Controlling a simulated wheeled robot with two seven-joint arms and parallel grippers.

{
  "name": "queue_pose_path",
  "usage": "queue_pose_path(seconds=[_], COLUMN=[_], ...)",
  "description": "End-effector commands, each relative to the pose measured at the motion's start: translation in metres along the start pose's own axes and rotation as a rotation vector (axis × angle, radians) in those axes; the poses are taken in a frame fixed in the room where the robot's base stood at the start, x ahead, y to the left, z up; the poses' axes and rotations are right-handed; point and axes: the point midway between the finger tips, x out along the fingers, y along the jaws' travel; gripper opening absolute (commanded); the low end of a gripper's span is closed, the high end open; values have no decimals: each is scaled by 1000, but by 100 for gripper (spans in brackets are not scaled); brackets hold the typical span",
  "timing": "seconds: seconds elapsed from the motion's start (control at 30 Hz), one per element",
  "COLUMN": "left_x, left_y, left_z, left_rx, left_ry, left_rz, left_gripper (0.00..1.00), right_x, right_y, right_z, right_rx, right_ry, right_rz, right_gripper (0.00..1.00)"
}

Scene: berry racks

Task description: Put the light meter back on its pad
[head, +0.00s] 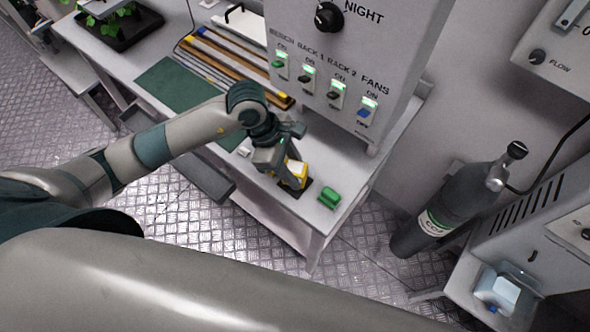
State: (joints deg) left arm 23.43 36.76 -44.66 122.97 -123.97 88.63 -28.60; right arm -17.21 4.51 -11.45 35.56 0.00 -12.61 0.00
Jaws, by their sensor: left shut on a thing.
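The yellow light meter (297,170) is between the fingers of my left gripper (280,166), near the front right corner of the white bench. The fingers are shut on it and cover part of it. A small dark pad (303,190) lies on the bench top right at the meter, partly hidden by it. I cannot tell whether the meter touches the pad. My right gripper is not in view.
A green object (329,198) lies just right of the pad. A control box (345,70) with switches stands behind. A dark green mat (183,86) lies further left. A gas cylinder (445,208) stands right of the bench.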

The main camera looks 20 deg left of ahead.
Motion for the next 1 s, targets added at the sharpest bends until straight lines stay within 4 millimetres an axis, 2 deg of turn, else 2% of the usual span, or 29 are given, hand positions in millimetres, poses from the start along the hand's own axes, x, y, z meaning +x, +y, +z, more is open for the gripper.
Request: queue_pose_path(seconds=[0.03, 0.13, 0.57, 0.6, 0.63, 1.0], left_x=[3, 10, 16, 15, 14, 14], left_y=[-1, 0, 0, 0, 0, 0], left_z=[-1, -4, -6, -6, -6, -6], left_rx=[-2, -1, 1, 1, 1, 0], left_ry=[-1, 0, 0, 0, 0, 0], left_rz=[-3, 0, 2, 1, 1, 1], left_gripper=[3, 3, 3, 42, 49, 51], right_x=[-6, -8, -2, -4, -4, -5], right_y=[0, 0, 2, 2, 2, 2], right_z=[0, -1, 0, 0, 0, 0], right_rx=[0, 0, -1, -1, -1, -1], right_ry=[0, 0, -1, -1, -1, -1], right_rz=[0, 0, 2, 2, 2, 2], right_gripper=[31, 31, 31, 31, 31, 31])
